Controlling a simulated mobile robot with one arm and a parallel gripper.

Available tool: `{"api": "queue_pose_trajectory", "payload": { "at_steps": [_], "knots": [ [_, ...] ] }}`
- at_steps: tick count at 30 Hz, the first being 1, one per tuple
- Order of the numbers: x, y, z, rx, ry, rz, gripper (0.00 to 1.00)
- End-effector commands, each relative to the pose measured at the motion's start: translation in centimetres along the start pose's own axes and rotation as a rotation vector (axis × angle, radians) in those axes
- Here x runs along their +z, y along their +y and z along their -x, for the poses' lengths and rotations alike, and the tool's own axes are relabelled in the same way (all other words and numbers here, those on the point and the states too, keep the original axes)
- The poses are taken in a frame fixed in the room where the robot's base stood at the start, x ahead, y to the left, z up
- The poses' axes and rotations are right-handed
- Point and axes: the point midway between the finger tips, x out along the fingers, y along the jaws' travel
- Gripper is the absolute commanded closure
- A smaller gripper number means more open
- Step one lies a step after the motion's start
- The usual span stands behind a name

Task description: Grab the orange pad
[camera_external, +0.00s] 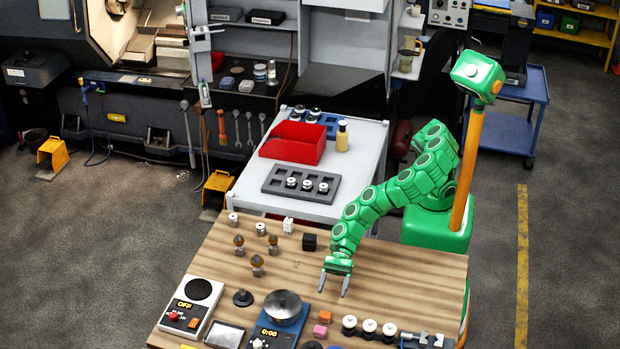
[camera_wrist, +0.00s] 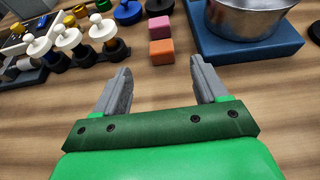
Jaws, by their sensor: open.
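The orange pad (camera_external: 325,316) is a small block on the wooden table, in front of my gripper (camera_external: 336,288) in the external view. In the wrist view the orange pad (camera_wrist: 161,53) lies beyond my fingertips (camera_wrist: 162,68), roughly in line with the gap between them. My gripper is open and empty, with its fingers pointing down towards the table. The fingers are apart from the pad.
A pink block (camera_wrist: 159,27) lies just behind the orange pad. A metal bowl (camera_external: 284,306) on a blue scale (camera_wrist: 250,49) stands on one side. White-topped black pieces (camera_wrist: 103,30) stand in a row on the other side. Bare wood surrounds my fingers.

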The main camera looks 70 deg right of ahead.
Motion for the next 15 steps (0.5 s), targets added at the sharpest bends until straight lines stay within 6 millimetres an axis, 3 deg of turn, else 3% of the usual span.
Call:
{"api": "queue_pose_trajectory", "payload": {
  "at_steps": [15],
  "knots": [
    [-0.3,-0.1,-3.5,-0.002,-0.001,-0.006,0.28]
  ]
}}
